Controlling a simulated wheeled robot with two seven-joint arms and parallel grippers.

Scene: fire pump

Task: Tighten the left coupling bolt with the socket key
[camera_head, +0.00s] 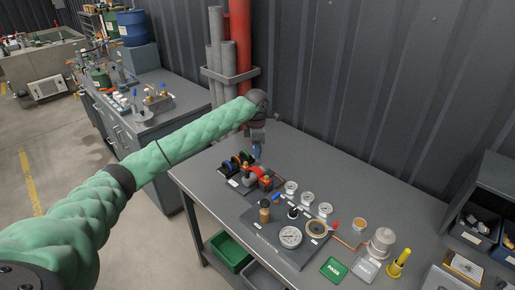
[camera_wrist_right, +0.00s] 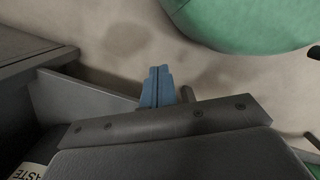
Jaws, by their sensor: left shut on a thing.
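The small red and dark pump unit (camera_head: 259,180) stands at the back left of the grey workbench's panel. Its coupling bolts are too small to tell apart. My left gripper (camera_head: 256,152) comes down from above, just behind and over the pump unit. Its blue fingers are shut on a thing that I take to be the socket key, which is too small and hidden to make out. I cannot tell whether it touches a bolt. My right gripper (camera_wrist_right: 158,88) shows in the right wrist view with its blue fingers together, nothing visible between them, above the floor.
The panel on the workbench (camera_head: 350,185) carries several gauges (camera_head: 290,237) and a brass fitting (camera_head: 264,211). Red and grey pipes (camera_head: 240,45) rise behind the bench.

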